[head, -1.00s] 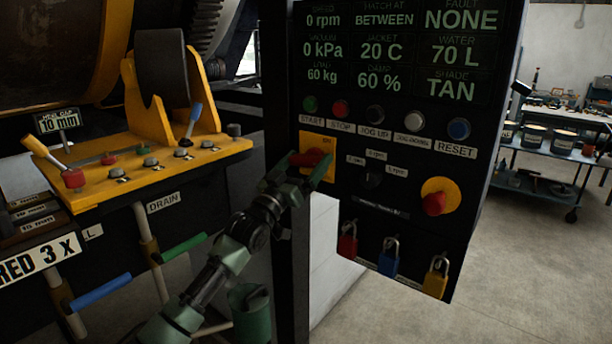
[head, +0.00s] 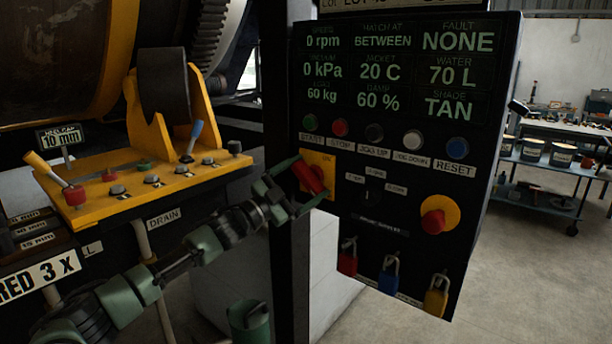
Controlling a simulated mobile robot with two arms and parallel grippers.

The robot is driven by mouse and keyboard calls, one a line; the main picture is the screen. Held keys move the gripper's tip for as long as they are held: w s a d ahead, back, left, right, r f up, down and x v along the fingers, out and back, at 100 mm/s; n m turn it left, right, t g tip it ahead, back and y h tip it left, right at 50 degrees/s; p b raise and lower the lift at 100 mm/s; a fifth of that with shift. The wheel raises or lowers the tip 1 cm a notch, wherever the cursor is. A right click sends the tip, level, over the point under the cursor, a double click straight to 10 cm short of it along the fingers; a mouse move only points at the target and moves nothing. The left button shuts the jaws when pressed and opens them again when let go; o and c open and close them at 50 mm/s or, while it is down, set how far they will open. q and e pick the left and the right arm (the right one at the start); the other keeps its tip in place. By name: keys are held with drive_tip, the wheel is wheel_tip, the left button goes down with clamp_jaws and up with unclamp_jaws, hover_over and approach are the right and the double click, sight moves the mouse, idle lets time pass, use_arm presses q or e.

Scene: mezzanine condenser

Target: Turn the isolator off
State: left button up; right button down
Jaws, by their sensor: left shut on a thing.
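The isolator is a red rotary handle (head: 309,177) on a yellow plate (head: 324,159), at the left side of the black control panel (head: 400,205). The handle slants from upper left to lower right. My left gripper (head: 304,181) comes in from the lower left and is shut on the red handle, one finger above it and one below. The fingers and handle cover part of the yellow plate, and I cannot read its markings.
A row of buttons (head: 374,132) runs above the isolator. A red emergency knob (head: 434,221) on a yellow disc is to the right. Red, blue and yellow padlocks (head: 389,281) hang along the bottom edge. A dark post (head: 289,250) stands beside my left gripper.

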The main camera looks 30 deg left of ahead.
use_arm(q)
drive_tip(key=shift+f+m+g+h, duration=0.1)
drive_tip(key=shift+m+g+h, duration=0.2)
drive_tip(key=shift+m, duration=0.5)
drive_tip(key=o, duration=1.1)
drive_tip(key=b+v, duration=0.3)
drive_tip(key=v, duration=0.4)
drive_tip(key=shift+s+b, duration=0.35)
drive_tip(key=shift+a+f, duration=0.1)
drive_tip(key=shift+a, duration=0.05)
